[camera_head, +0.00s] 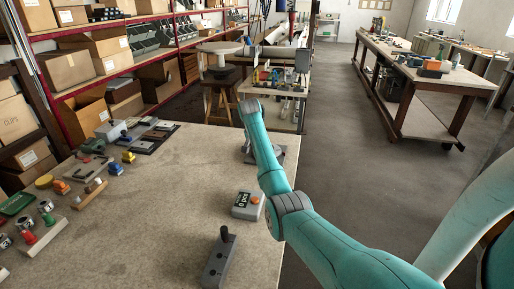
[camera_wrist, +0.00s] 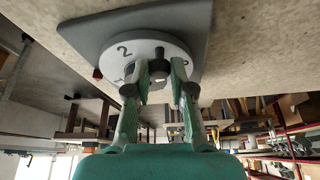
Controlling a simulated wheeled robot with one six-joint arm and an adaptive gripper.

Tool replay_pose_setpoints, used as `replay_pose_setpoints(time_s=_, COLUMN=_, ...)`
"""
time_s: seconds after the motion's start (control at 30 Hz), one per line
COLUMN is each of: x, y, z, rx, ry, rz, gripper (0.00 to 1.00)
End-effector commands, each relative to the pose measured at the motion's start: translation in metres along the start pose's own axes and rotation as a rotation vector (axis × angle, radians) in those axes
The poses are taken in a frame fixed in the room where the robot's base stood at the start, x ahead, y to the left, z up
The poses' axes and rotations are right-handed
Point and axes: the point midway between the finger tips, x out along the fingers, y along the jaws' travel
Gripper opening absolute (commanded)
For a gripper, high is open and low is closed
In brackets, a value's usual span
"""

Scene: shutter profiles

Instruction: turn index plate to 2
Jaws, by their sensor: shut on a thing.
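The index plate (camera_wrist: 148,47) is a pale round disc on a dark grey square base (camera_wrist: 190,20), seen close in the wrist view. A numeral 2 shows near its left edge, with another mark partly hidden below it. My gripper (camera_wrist: 159,80) has its two green fingers either side of a small dark knob (camera_wrist: 158,72) at the plate and is shut on it. In the head view a part of the grey base (camera_head: 290,152) shows behind my arm; the disc and the fingertips are mostly hidden there.
Several small parts and fixtures lie along the left side. The bench middle is clear.

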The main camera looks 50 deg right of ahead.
Motion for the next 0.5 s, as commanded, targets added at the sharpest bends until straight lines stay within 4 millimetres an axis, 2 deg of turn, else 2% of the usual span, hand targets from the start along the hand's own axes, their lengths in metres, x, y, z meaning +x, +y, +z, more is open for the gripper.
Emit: replay_pose_setpoints(time_s=0.5, x=-0.001, y=0.015, z=0.003, rx=-0.238, ry=0.001, rz=-0.099, gripper=0.0)
